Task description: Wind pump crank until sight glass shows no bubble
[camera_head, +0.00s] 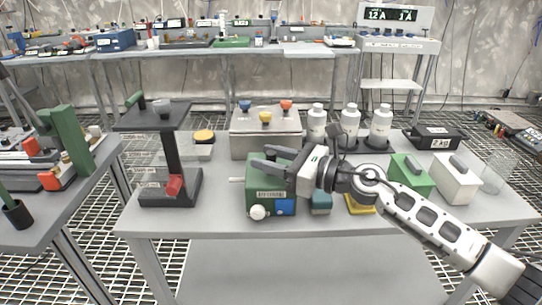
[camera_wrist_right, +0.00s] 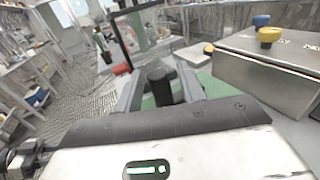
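The green pump box (camera_head: 257,195) stands on the middle table, with a light label, a white round knob (camera_head: 258,212) and a blue panel (camera_head: 285,207) on its front. I cannot make out a bubble. My right gripper (camera_head: 262,158) reaches in from the right, over the top of the box. In the right wrist view its two fingers (camera_wrist_right: 158,80) stand apart, on either side of an upright dark cylindrical handle (camera_wrist_right: 158,92), with narrow gaps beside it. The green box top shows behind and below. The crank's arm is hidden. My left gripper is not seen.
A steel box with coloured knobs (camera_head: 262,142) stands behind the pump. A black stand with a red part (camera_head: 170,200) is at left. White bottles (camera_head: 349,125), a green block (camera_head: 410,175) and a white block (camera_head: 455,180) are behind or right of my arm. The front table strip is clear.

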